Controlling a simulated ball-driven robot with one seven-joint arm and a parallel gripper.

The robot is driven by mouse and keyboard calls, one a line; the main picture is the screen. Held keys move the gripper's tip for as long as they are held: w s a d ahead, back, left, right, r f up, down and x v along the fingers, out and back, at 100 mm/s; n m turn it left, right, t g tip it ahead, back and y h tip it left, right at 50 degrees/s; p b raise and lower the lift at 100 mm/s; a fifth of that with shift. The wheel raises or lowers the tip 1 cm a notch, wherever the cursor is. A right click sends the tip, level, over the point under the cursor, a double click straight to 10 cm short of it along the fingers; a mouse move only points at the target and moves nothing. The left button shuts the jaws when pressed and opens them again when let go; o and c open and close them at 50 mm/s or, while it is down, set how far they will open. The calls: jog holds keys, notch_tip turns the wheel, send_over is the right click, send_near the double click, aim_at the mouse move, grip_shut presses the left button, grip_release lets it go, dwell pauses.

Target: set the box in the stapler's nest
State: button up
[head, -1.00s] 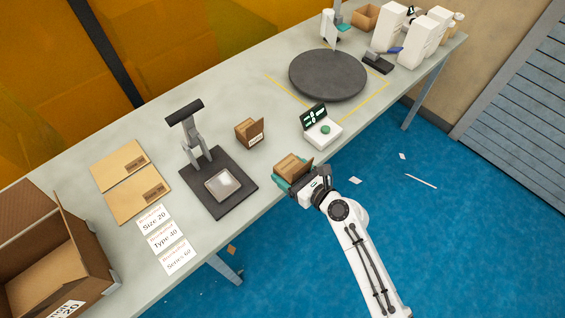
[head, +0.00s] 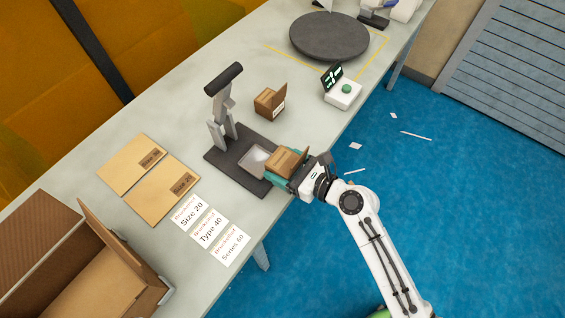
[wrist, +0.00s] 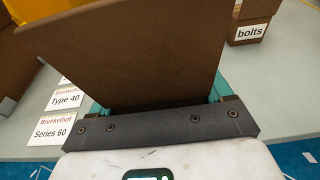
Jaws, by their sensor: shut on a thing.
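My gripper (head: 296,180) is shut on a small brown cardboard box (head: 286,160). The box is at the front edge of the black stapler base (head: 228,171), beside the pale square nest plate (head: 256,158) and partly over the base. I cannot tell whether it touches the base. In the wrist view the brown box (wrist: 130,55) fills the middle between the teal fingers, and its brown panel hides the stapler. The stapler's upright arm and dark head (head: 223,79) stand behind the nest.
A scale (head: 343,94) and a turntable (head: 329,37) are farther right. Flat cartons (head: 160,198), label cards (head: 208,229) and a large open carton (head: 120,285) lie left.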

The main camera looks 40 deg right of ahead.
jog(key=shift+w+r+p, duration=0.1)
jog(key=shift+w+p, duration=0.1)
jog(key=shift+p, duration=0.25)
jog(key=p, duration=0.2)
send_over(258, 162)
jog(key=shift+w+f, duration=0.15)
jog(key=shift+f, duration=0.4)
jog(key=shift+f+b, duration=0.6)
jog(key=shift+f, duration=0.45)
jog(key=shift+f, duration=0.4)
jog(key=o, duration=0.9)
jog(key=b+v, duration=0.1)
jog(key=v, duration=1)
